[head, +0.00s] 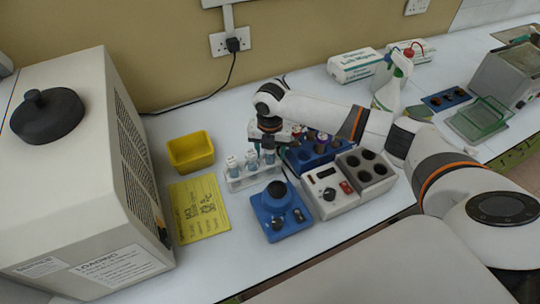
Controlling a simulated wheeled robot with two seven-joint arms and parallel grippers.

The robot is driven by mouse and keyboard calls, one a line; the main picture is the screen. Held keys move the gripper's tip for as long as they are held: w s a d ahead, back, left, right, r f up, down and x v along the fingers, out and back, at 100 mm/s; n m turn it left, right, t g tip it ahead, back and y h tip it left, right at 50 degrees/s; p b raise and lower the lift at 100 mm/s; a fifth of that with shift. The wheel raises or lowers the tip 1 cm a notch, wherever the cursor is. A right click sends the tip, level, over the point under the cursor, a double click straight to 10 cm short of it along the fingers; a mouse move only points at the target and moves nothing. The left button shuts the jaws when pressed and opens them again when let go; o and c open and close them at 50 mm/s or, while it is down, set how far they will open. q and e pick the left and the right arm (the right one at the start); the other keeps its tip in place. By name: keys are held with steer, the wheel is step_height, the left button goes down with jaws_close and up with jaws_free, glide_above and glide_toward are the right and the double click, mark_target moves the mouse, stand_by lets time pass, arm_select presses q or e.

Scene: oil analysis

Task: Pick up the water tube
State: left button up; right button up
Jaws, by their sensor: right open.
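A small clear-white rack (254,178) stands on the white bench and holds several capped tubes (233,166) with bluish contents. I cannot tell which of them is the water tube. My right arm reaches in from the right, and its wrist bends down behind the rack. My right gripper (269,141) is open at the rack's right end, close to the rightmost tube (269,152). The fingertips are small and partly hidden, so I cannot tell whether they touch or surround that tube. My left gripper is not in view.
A yellow bin (191,151) and yellow card (199,208) lie left of the rack. A blue mixer (281,212), a heater block (331,191) and a blue vial rack (316,150) crowd the right. A large grey machine (85,170) fills the left. The front bench is clear.

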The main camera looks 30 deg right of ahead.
steer(key=shift+f, duration=0.1)
steer(key=shift+c, duration=0.4)
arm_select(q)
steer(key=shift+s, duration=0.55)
arm_select(e)
steer(key=c, duration=1)
